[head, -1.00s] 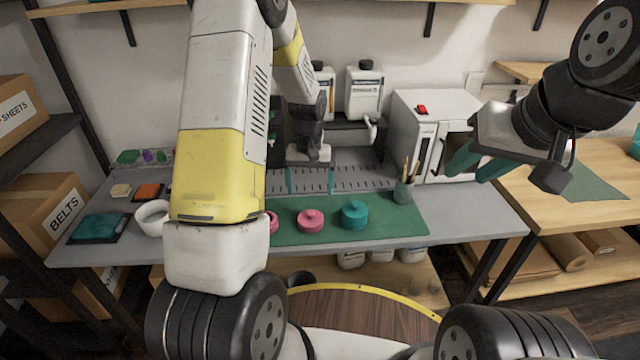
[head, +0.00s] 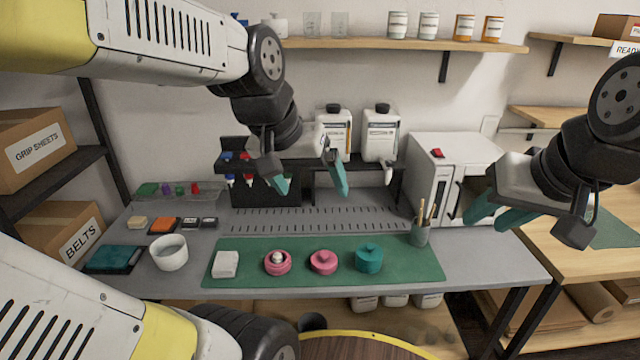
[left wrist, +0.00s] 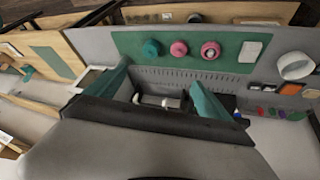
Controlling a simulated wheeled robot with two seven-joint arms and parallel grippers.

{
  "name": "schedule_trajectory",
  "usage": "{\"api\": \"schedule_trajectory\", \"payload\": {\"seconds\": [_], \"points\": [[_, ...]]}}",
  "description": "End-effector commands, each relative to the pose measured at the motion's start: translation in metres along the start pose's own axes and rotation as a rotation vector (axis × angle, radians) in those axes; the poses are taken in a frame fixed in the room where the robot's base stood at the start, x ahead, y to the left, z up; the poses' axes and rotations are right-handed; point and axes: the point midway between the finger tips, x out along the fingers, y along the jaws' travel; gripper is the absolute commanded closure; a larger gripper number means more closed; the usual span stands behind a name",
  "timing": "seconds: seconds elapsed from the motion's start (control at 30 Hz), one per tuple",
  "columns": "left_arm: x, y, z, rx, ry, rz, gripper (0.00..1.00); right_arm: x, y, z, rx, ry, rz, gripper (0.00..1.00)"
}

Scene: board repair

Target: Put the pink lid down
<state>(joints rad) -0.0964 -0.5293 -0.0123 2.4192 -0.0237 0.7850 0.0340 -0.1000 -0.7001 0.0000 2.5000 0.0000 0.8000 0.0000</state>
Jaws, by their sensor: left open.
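The pink lid (head: 323,261), round with a small knob, lies on the green mat (head: 400,275); it also shows in the left wrist view (left wrist: 178,48). To its left stands a pink round container (head: 278,262) with a pale round thing inside, also in the left wrist view (left wrist: 210,50). A teal lidded container (head: 369,258) stands to the right. My left gripper (head: 312,185) is open and empty, above and behind the mat, clear of the lid. My right gripper (head: 498,212) is off to the right, its teal fingers apart and empty.
A white block (head: 225,264) lies on the mat's left end, beside a white ring-shaped bowl (head: 168,252). A cup of tools (head: 420,235) stands by the mat's right back corner. White bottles (head: 381,135) and a white machine (head: 440,170) stand at the back.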

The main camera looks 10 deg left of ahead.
Motion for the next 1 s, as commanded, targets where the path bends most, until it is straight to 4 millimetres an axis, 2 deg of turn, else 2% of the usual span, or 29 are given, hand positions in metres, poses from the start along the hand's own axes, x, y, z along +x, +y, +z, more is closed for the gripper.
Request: {"api": "schedule_trajectory", "payload": {"seconds": [0.1, 0.27, 1.0], "points": [[-0.016, 0.005, 0.019, 0.02, 0.049, 0.013, 0.07, 0.0, 0.0, 0.0, 0.0, 0.0, 0.0, 0.64], [-0.022, 0.007, 0.031, 0.033, 0.073, 0.019, 0.07, 0.0, 0.0, 0.0, 0.0, 0.0, 0.0, 0.64], [-0.023, 0.007, 0.031, 0.032, 0.075, 0.019, 0.07, 0.0, 0.0, 0.0, 0.0, 0.0, 0.0, 0.64]]}}
